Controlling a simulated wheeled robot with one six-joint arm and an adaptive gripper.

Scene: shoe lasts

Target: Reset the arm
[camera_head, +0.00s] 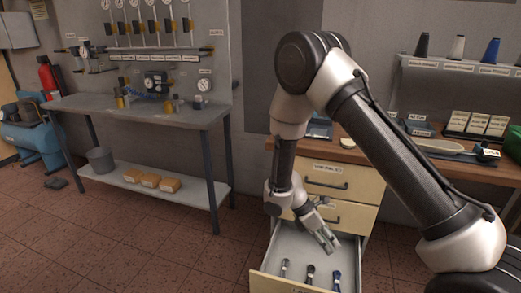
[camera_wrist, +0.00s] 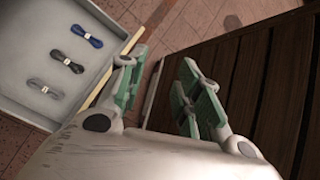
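My gripper (camera_head: 328,240) hangs on my bent arm above the pulled-out bottom drawer (camera_head: 257,276) of a wooden bench. In the wrist view my gripper (camera_wrist: 160,78) has its two green-padded fingers apart, with nothing between them. The drawer (camera_wrist: 108,80) also shows there at upper left, beside the fingers. Three tied bundles, grey (camera_wrist: 44,88), black (camera_wrist: 67,62) and blue (camera_wrist: 86,36), lie apart on the drawer's floor. In the head view the grey (camera_head: 285,268), black (camera_head: 310,273) and blue (camera_head: 337,281) bundles lie below my gripper.
Two closed drawers (camera_head: 340,185) sit above the open one. The bench top (camera_head: 350,152) holds trays and a brush-like tool. Thread cones (camera_head: 457,48) stand on a shelf. A grey workbench (camera_head: 140,108) with gauges stands at left. Tiled floor (camera_head: 130,240) is clear at front left.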

